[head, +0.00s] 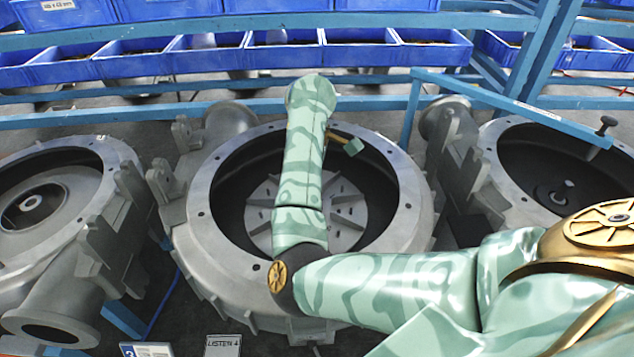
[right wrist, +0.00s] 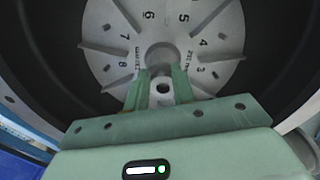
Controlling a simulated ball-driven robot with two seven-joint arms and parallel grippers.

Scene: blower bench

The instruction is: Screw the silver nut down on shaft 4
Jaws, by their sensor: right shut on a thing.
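In the right wrist view my right gripper (right wrist: 162,72) has its two green fingers shut on a small grey piece with a dark hole, which looks like the silver nut (right wrist: 162,88). The fingertips overlap the central hub (right wrist: 163,56) of a grey impeller disc (right wrist: 205,22) with numbers around it. Shaft 4 is not clearly visible, and I cannot tell whether the nut touches it. In the head view my right forearm reaches over the middle blower housing (head: 415,190) and covers the hub. The impeller (head: 345,210) shows partly beside the arm. My left gripper is out of view.
Another blower housing stands at the left (head: 120,165) and one at the right (head: 490,160). A blue rail (head: 510,102) crosses between the middle and right housings. Blue bins (head: 205,58) line the back. A small lettered card (head: 228,345) lies at the front.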

